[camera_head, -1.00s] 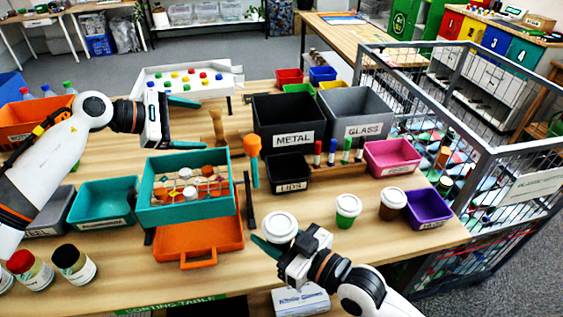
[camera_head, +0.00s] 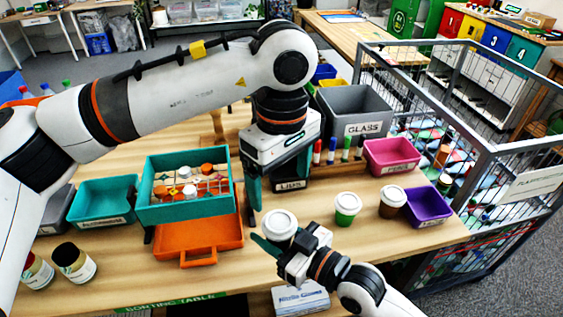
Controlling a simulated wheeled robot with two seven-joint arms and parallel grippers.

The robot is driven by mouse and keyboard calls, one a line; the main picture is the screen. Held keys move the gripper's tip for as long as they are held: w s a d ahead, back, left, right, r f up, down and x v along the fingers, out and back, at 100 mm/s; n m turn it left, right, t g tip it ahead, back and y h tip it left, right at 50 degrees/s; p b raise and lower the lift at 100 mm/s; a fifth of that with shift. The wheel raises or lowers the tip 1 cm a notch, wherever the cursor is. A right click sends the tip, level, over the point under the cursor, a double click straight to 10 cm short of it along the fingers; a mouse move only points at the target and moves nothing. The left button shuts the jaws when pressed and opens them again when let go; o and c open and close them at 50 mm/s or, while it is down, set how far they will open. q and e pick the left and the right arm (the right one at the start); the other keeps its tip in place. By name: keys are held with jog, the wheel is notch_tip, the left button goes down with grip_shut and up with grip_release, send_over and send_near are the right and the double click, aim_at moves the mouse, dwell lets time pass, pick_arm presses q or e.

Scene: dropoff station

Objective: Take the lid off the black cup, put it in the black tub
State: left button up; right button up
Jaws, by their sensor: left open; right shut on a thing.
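The cup with a white lid (camera_head: 281,222) stands at the table's front. Its body is mostly hidden, so I cannot clearly tell its colour. My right gripper (camera_head: 278,244) is shut on this cup from the front. My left gripper (camera_head: 279,190) is open and empty, pointing down above and just behind the lid, apart from it. The small black tub labelled LIDS (camera_head: 291,185) is partly hidden behind my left gripper; only its front shows.
A green cup (camera_head: 347,209) and a brown cup (camera_head: 392,203), both with white lids, stand to the right, beside a purple bin (camera_head: 428,206). A teal crate (camera_head: 188,210) and an orange tray (camera_head: 200,236) are on the left. My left arm hides the METAL bin.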

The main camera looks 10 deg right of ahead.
aim_at(281, 220)
pick_arm(q)
notch_tip(281, 220, down, 9)
dwell(0.3)
jog(key=shift+c, duration=0.3)
jog(key=c, duration=1.2)
jog(key=shift+r, duration=0.2)
jog(key=shift+r, duration=0.9)
jog(key=shift+r, duration=0.1)
